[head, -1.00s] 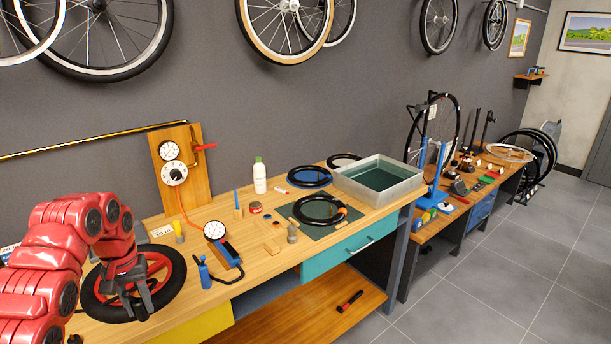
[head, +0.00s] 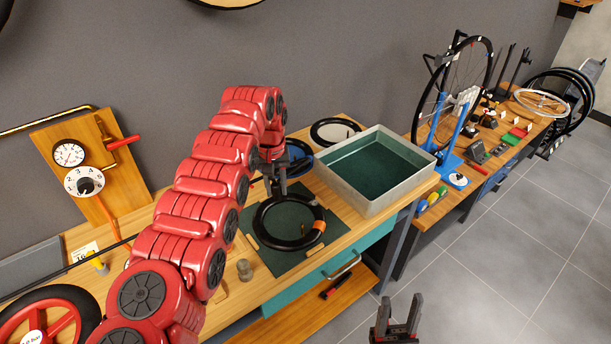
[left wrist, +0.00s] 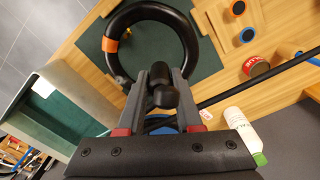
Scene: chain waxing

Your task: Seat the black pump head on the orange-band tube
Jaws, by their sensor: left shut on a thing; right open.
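The orange-band tube (head: 268,238) is a black ring lying flat on the dark green mat (head: 283,262), with its orange band (head: 319,226) at the right and a small brass valve (head: 303,229) inside the ring. In the left wrist view the tube (left wrist: 187,30) and its band (left wrist: 110,45) show beyond the fingers. My left gripper (head: 277,190) is above the tube's far left side, apart from it. It is shut on the black pump head (left wrist: 163,92), whose hose (left wrist: 250,85) runs off right. My right gripper (head: 397,328) is open and empty, low in front of the bench.
A metal tray of green liquid (head: 428,160) stands right of the mat. Other rings (head: 335,120) lie behind it. A white bottle (left wrist: 240,128) stands nearby in the left wrist view. A red-rimmed wheel (head: 85,297) lies at the left. My left arm hides much of the bench.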

